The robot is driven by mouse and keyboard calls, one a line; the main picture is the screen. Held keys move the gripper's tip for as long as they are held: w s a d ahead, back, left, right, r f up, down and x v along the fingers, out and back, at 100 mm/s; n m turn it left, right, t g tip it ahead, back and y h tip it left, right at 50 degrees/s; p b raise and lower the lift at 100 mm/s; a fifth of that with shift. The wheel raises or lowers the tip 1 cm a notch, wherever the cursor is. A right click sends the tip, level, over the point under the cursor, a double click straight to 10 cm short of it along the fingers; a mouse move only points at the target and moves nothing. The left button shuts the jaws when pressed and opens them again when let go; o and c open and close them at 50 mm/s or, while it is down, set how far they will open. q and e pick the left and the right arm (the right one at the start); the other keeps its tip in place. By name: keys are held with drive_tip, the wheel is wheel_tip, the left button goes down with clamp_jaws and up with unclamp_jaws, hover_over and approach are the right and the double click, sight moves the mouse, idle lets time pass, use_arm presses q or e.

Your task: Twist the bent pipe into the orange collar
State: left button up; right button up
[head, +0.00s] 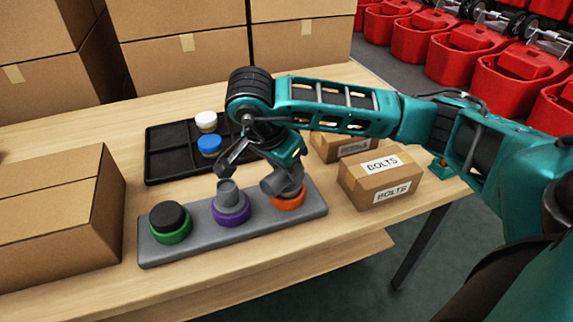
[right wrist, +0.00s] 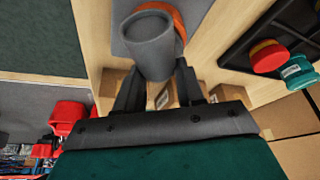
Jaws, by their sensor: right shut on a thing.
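The bent pipe (head: 272,186) is grey, with its open end facing left in the head view. Its lower end is at the orange collar (head: 290,203), at the right end of the grey base (head: 190,246); how deep it sits I cannot tell. My right gripper (head: 258,160) reaches down over it from the right arm and is shut on it. In the right wrist view the pipe (right wrist: 148,45) shows between the fingertips (right wrist: 158,82), with the orange collar (right wrist: 178,22) partly hidden behind it. My left gripper is not in view.
Another grey pipe (head: 228,192) stands in a purple collar (head: 231,215), beside a black-topped green collar (head: 170,234). Behind is a black tray (head: 165,165) with white (head: 206,120) and blue (head: 209,144) caps. Bolts boxes (head: 378,178) stand right, a large carton (head: 55,215) left.

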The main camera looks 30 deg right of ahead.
drive_tip(key=shift+f+b, duration=0.4)
drive_tip(key=shift+f, duration=0.05)
clamp_jaws()
drive_tip(key=o, duration=1)
unclamp_jaws()
drive_tip(key=o, duration=0.9)
drive_tip(key=shift+c, duration=0.2)
drive_tip(key=shift+r, duration=0.1)
drive_tip(key=shift+r+p, duration=2.8)
drive_tip(key=shift+r, duration=0.7)
drive_tip(key=shift+f, duration=0.1)
